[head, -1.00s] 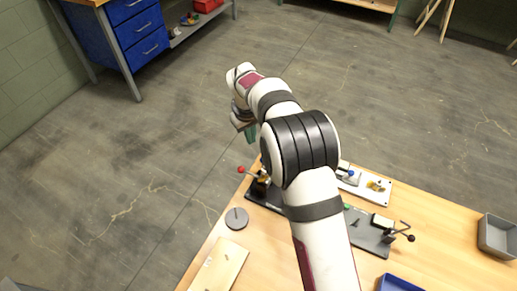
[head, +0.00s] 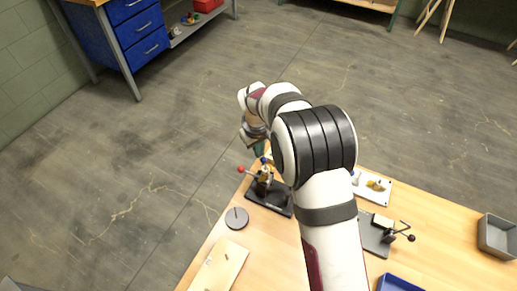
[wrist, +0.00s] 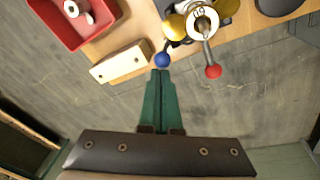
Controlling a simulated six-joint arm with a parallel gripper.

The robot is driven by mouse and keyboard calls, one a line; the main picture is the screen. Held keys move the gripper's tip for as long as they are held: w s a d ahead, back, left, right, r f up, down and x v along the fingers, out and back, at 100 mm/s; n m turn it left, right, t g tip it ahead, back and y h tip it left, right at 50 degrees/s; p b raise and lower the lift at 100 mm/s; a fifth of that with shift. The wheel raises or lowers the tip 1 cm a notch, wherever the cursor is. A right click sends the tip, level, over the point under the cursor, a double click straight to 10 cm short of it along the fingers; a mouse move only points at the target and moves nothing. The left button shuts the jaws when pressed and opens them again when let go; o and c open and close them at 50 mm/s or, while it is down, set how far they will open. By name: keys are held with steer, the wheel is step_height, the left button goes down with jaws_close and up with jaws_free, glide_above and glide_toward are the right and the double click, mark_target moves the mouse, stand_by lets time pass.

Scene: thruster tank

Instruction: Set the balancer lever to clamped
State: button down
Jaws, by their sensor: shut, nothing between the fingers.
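A fixture with a black base (head: 269,198) stands at the table's left back edge. It carries two levers, one with a red ball (head: 241,170) and one with a blue ball (head: 264,160). In the wrist view, the blue ball (wrist: 163,59) is just past my fingertips, and the red ball (wrist: 213,71) is to their right. Between them is a round marked hub (wrist: 202,21) with yellow parts. I cannot tell which lever is the balancer lever. My gripper (wrist: 160,73) is shut and empty, its green fingers together. Whether it touches the blue ball is unclear.
A pale block with holes (wrist: 118,64) and a red tray (wrist: 58,22) lie left of the fixture in the wrist view. A grey disc (head: 237,218) and a wooden board (head: 222,266) lie in front of it. Another clamp fixture (head: 378,232) stands to the right.

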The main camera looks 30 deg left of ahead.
steer(key=shift+d, duration=0.55)
steer(key=shift+y, duration=0.8)
steer(key=shift+d+f, duration=0.2)
steer(key=shift+d, duration=0.7)
steer(key=shift+d+f, duration=0.25)
steer(key=shift+d, duration=0.65)
steer(key=shift+d+f, duration=0.2)
steer(key=shift+d, duration=0.7)
steer(key=shift+a, duration=0.1)
steer(key=shift+a+f, duration=0.15)
steer(key=shift+a, duration=0.55)
